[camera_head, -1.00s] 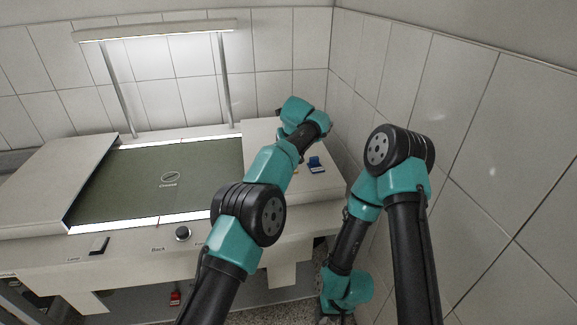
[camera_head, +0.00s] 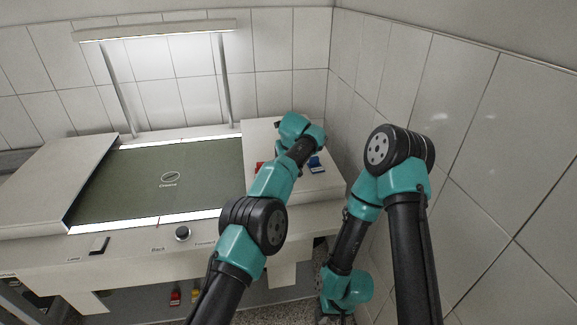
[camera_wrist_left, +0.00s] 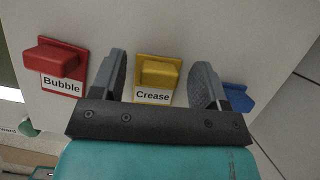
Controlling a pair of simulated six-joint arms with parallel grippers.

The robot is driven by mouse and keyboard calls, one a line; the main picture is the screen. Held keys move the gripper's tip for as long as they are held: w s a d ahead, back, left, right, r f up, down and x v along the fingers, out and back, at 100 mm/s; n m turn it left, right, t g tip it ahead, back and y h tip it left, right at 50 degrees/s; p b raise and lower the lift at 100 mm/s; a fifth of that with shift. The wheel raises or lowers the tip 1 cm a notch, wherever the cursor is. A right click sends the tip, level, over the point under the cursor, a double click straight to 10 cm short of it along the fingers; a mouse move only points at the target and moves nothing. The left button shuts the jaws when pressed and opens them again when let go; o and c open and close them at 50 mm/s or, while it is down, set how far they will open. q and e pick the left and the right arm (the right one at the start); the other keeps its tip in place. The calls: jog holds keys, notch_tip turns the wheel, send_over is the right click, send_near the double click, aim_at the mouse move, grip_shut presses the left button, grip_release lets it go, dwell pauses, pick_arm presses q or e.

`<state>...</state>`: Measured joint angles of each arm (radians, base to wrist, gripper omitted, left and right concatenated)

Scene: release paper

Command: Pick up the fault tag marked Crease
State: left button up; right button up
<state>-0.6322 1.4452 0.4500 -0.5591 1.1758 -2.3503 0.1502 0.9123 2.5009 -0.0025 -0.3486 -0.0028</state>
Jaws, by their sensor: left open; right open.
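In the left wrist view, the fault tag marked Crease (camera_wrist_left: 158,75) is a yellow block with a raised grip and a white label, on a pale panel. My left gripper (camera_wrist_left: 161,72) is open, with one finger on each side of this tag's grip, and nothing is held. Whether the fingers touch it cannot be told. In the head view, my left arm hides the yellow tag. My right gripper (camera_head: 328,318) is low at the bottom edge of the head view, away from the tags, mostly cut off.
The red Bubble tag (camera_wrist_left: 58,62) sits left of Crease; a blue tag (camera_wrist_left: 236,97) sits right, partly behind a finger. The blue tag also shows in the head view (camera_head: 317,166). A green inspection surface (camera_head: 115,190) lies left; a tiled wall (camera_head: 480,120) stands right.

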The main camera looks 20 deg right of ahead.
dwell(0.5)
pick_arm(q)
jog(key=c, duration=1)
